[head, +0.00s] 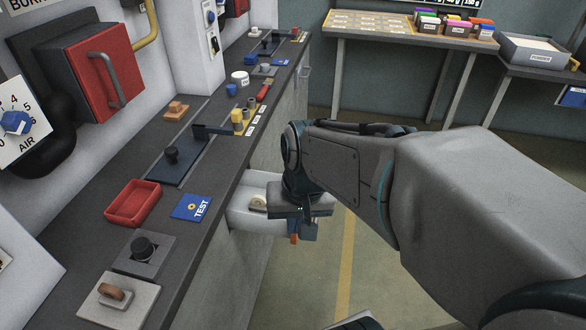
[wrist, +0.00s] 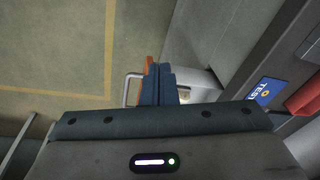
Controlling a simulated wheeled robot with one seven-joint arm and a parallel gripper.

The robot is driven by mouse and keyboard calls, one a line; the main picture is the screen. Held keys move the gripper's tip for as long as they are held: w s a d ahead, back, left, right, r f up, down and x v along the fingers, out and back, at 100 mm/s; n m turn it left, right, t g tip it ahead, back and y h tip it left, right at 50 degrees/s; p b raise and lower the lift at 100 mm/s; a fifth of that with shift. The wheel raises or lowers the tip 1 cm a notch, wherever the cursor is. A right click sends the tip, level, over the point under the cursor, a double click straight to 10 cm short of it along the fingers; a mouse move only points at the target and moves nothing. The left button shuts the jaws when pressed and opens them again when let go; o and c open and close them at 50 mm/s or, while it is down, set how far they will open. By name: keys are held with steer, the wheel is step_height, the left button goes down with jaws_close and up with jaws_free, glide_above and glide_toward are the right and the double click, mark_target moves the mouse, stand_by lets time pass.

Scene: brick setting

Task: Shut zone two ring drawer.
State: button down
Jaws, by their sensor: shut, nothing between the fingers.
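A pale grey drawer (head: 262,181) stands open, pulled out to the right from the cabinet under the long counter. A cream ring-like roll (head: 258,203) lies inside. My gripper (head: 302,232) is shut and empty, pointing down at the drawer's outer end and hiding much of its front. In the wrist view my gripper (wrist: 157,84) shows its blue and orange fingers together, with the drawer's metal handle (wrist: 130,88) just left of them and part of the drawer (wrist: 196,93) to the right. I cannot tell whether the fingers touch the drawer.
The counter (head: 222,150) holds a red tray (head: 133,203), a blue TEST card (head: 192,207), a black knob on a plate and several small parts. A red box with a handle (head: 103,65) hangs on the wall. Open floor (head: 350,235) lies right of the drawer, with a yellow line.

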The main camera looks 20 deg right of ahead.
steer(key=w+d+f+m+y, duration=0.1)
steer(key=w+d+f+m, duration=0.15)
steer(key=d+m, duration=0.45)
steer(key=w+d+f+m+t+y, duration=0.1)
steer(key=d+f+m+y, duration=0.1)
steer(key=d+f+m, duration=0.35)
steer(key=w+d+f+m+y, duration=0.1)
steer(key=w+d+m, duration=0.1)
steer(key=d+m, duration=0.65)
steer(key=w+a+f, duration=0.4)
steer(key=a+f, duration=0.3)
steer(key=f, duration=0.1)
steer(key=shift+w+m, duration=0.3)
steer(key=shift+w, duration=0.05)
steer(key=shift+a+f, duration=0.1)
